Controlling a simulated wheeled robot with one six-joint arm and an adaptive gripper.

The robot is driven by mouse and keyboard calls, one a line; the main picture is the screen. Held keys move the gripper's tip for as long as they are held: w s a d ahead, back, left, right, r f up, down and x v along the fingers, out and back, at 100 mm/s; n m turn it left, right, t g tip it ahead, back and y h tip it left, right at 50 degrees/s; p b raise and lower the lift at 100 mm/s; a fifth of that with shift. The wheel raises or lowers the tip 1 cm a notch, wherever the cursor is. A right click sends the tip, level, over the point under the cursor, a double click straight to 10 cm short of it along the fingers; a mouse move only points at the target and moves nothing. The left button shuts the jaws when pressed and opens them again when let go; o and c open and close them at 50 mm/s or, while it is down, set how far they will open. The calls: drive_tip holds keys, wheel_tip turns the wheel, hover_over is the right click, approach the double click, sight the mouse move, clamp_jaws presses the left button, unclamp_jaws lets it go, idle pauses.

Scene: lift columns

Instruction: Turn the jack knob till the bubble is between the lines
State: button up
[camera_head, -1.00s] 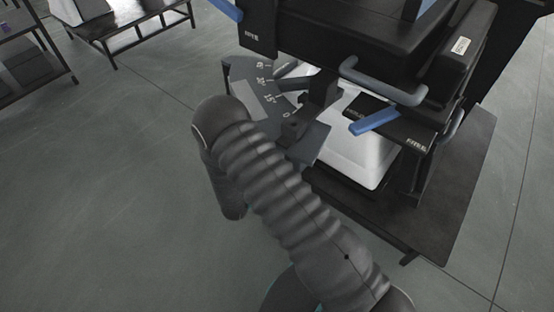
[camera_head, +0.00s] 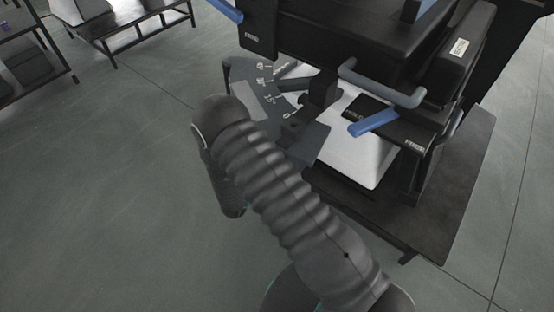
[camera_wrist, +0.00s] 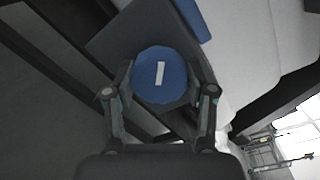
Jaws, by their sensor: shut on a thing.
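The jack knob (camera_wrist: 176,88) is round and blue with a white bar mark on its face, in the middle of the wrist view. The bar is tilted slightly from upright in that picture. My gripper (camera_wrist: 162,80) is shut on the knob, with one finger on each side of it. In the head view my dark ribbed arm hides the knob and gripper. No bubble or level lines can be made out in either view.
A black machine (camera_head: 350,40) stands at the upper right, with a blue lever (camera_head: 374,124) and a grey handle (camera_head: 385,88). A numbered dark plate (camera_head: 292,128) lies beside my arm. Open floor (camera_head: 100,190) is at left.

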drive_tip(key=o, duration=1.2)
drive_tip(key=shift+c, duration=0.2)
drive_tip(key=shift+a, duration=0.1)
drive_tip(key=v, duration=1.2)
